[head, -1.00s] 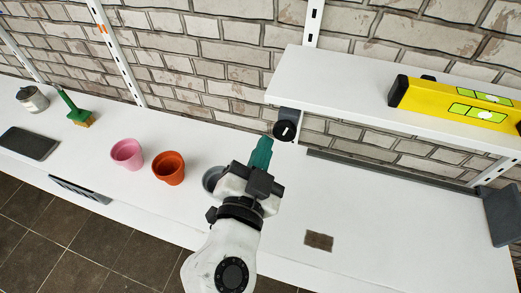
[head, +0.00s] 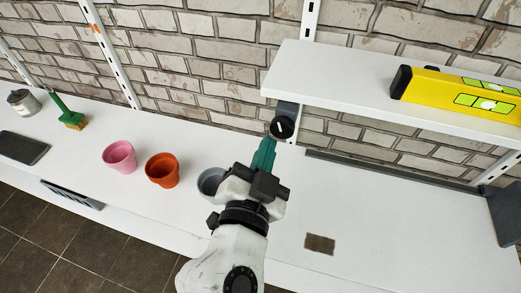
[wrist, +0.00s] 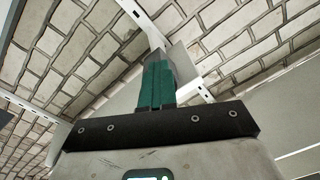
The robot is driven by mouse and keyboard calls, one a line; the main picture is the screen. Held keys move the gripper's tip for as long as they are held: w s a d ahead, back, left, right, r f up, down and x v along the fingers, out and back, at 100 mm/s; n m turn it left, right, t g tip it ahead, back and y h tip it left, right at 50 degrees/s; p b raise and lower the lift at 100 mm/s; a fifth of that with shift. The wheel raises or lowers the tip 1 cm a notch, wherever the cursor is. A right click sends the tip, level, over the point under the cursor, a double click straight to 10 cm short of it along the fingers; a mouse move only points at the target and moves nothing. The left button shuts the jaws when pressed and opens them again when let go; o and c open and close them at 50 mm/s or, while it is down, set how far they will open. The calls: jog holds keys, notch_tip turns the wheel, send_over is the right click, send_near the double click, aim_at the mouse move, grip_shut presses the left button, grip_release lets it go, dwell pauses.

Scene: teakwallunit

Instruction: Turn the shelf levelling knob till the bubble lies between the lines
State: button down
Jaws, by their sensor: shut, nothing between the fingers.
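The levelling knob (head: 282,127) is a round black dial with a white mark, under the left end of the white upper shelf (head: 340,81). My gripper (head: 267,145) has green fingers, closed together and empty, just below and left of the knob; I cannot tell whether they touch it. In the wrist view the fingers (wrist: 158,85) point up towards the wall rail, and the knob is not clearly seen. The yellow spirit level (head: 450,92) lies on the upper shelf with light green vials (head: 487,104). The bubble's place between the lines is too small to tell.
On the lower shelf (head: 400,215) stand a grey pot (head: 209,181), an orange pot (head: 162,170) and a pink pot (head: 119,157). A green brush (head: 66,112), a tin (head: 23,102) and a dark tray (head: 20,147) are farther left. Right of my arm is mostly clear.

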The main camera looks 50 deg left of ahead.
jog(key=shift+w+d+f+m+h+b, duration=0.25)
jog(key=shift+w+d+f+b, duration=0.1)
jog(key=shift+w+b, duration=0.15)
jog(key=shift+w+d+f+m+h+b, duration=0.15)
jog(key=shift+w+d+f+h+b, duration=0.15)
jog(key=shift+w, duration=0.2)
jog(key=shift+s, duration=0.1)
jog(key=b+v, duration=0.1)
jog(key=v, duration=0.4)
jog(key=shift+s+f, duration=0.1)
jog(key=shift+s, duration=0.35)
jog(key=w+a+n+p, duration=0.3)
jog(key=w+n+p, duration=0.1)
jog(key=n, duration=0.2)
jog(key=shift+w+a+r, duration=0.25)
jog(key=shift+w+a, duration=0.1)
jog(key=shift+w, duration=0.05)
dwell(0.4)
